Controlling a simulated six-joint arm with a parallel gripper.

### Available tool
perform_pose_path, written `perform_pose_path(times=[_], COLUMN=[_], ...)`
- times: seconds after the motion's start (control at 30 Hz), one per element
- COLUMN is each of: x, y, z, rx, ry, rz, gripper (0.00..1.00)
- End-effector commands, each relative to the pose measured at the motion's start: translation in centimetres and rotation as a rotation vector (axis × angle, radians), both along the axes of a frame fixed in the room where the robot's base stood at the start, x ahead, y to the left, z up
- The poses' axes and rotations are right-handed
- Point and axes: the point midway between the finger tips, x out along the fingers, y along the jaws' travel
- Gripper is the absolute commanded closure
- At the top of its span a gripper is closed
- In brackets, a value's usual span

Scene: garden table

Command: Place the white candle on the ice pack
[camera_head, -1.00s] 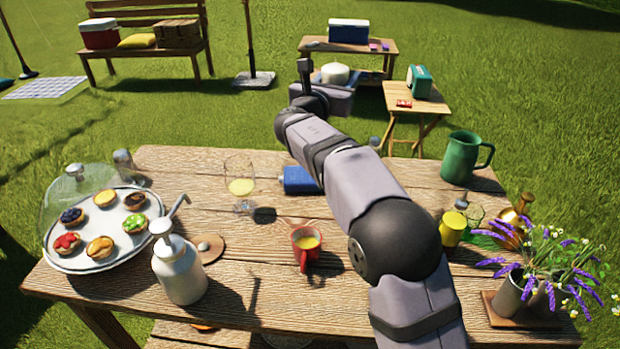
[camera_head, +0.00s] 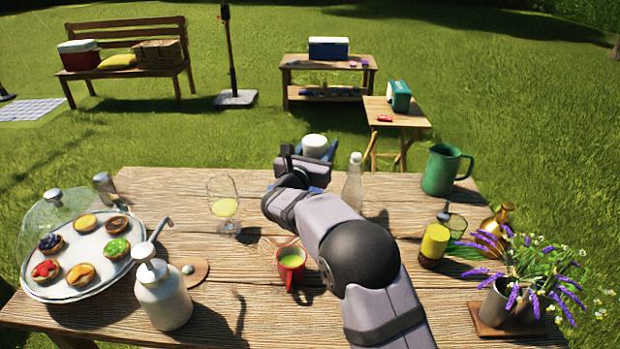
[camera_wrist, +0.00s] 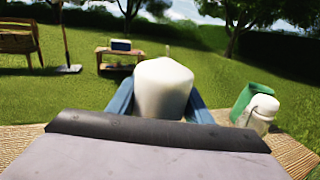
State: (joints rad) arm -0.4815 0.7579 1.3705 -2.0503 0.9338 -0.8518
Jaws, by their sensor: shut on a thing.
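The white candle (camera_head: 315,143) is in my gripper (camera_head: 316,152), between its two blue fingers, over the far edge of the table. In the wrist view the candle (camera_wrist: 163,92) stands roughly upright, its wick showing, with a finger of my gripper (camera_wrist: 162,105) against each side. The blue ice pack lay on the table's far middle in the earlier head view. Now my wrist and forearm hide nearly all of it, and I cannot tell the gap between it and the candle.
A clear bottle (camera_head: 353,184) stands just right of my gripper. A wine glass (camera_head: 224,206) stands to the left, and a red mug (camera_head: 290,265) nearer. A green pitcher (camera_head: 440,171) is at the far right. The pastry tray (camera_head: 50,289) fills the table's left.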

Motion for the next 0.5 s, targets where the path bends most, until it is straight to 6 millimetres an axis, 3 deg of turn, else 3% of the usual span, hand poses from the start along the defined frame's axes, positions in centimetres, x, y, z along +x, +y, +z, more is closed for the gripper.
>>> perform_pose_path(times=[0.2,0.5], x=[0.0,0.0], y=[0.0,0.0], z=[-3.1,-4.0], rx=[0.0,0.001], ry=[0.0,-0.003], rz=[0.0,-0.001], gripper=[0.83,0.83])
